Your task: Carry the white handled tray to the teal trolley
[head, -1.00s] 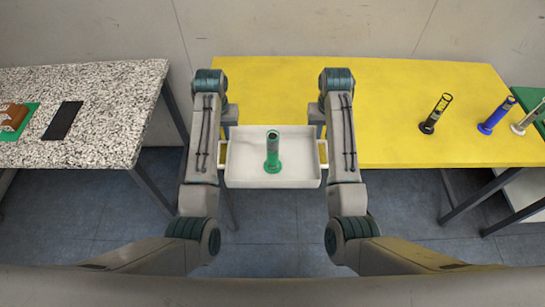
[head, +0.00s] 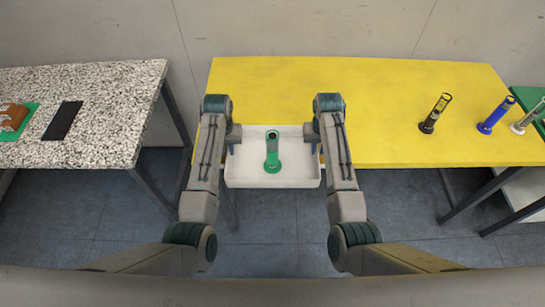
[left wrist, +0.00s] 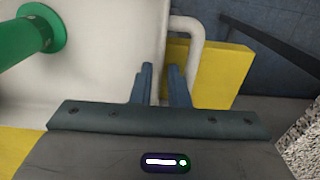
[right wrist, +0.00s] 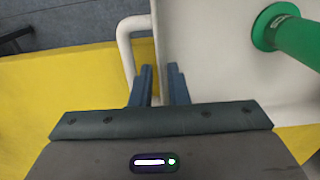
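The white handled tray (head: 240,181) is at the front edge of the yellow table, its front part reaching past that edge. A green cylinder with a round base (head: 272,156) stands in it. My left gripper (left wrist: 160,72) has a finger on each side of the tray's side wall, inside the handle loop (left wrist: 196,45). My right gripper (right wrist: 159,72) straddles the opposite wall the same way, beside its handle (right wrist: 123,40). Both finger gaps are narrow, about the wall's thickness, so both look shut on the tray. In the head view my arms mostly hide the handles.
A green surface (head: 527,97) shows at the right edge; no clearly teal trolley shows. A speckled table (head: 100,120) is at left. Floor (head: 275,225) is clear in front.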

